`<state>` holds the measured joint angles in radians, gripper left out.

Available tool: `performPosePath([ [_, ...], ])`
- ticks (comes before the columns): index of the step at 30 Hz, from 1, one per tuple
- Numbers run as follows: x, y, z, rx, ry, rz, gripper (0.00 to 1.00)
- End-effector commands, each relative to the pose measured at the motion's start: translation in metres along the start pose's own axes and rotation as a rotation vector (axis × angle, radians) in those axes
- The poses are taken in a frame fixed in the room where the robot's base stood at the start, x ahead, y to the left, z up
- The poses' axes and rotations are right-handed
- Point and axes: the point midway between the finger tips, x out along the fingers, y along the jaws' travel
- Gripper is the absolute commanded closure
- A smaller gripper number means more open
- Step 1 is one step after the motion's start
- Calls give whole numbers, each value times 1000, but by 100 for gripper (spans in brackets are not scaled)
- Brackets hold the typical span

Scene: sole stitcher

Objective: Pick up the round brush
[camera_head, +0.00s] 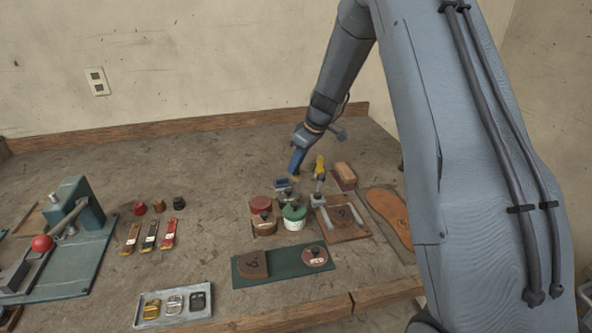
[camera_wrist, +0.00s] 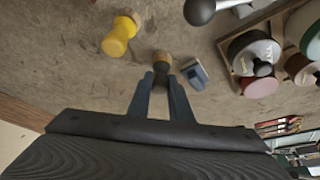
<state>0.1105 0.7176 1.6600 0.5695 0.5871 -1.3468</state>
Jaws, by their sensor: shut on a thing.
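The round brush (camera_wrist: 161,66) stands between my fingertips in the wrist view, with a tan end and a dark part below it. My gripper (camera_wrist: 160,82) is shut on it; the fingers hide part of its sides. In the head view my gripper (camera_head: 297,163) reaches down at the back of the bench, and only a small tan bit of the brush (camera_head: 296,178) shows under the fingers. I cannot tell whether the brush touches the bench top.
A yellow-handled tool (camera_head: 320,164) stands close on the right, and a small blue-grey block (camera_head: 282,183) lies just in front. Round tins, including a green one (camera_head: 294,223), and a wooden tray (camera_head: 345,232) are nearer. The bench left of my gripper is clear.

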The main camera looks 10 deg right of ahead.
Motion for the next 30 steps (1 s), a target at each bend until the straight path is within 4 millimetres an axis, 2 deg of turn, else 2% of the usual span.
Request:
performPosePath([
  [5, -4, 0, -2, -1, 1, 1, 100],
  [11, -23, 1, -10, -2, 3, 3, 100],
  [14, -41, 2, -18, -2, 4, 4, 100],
  [24, -121, 1, -51, -2, 3, 4, 100],
  [30, -152, 1, -64, -1, 2, 2, 100],
])
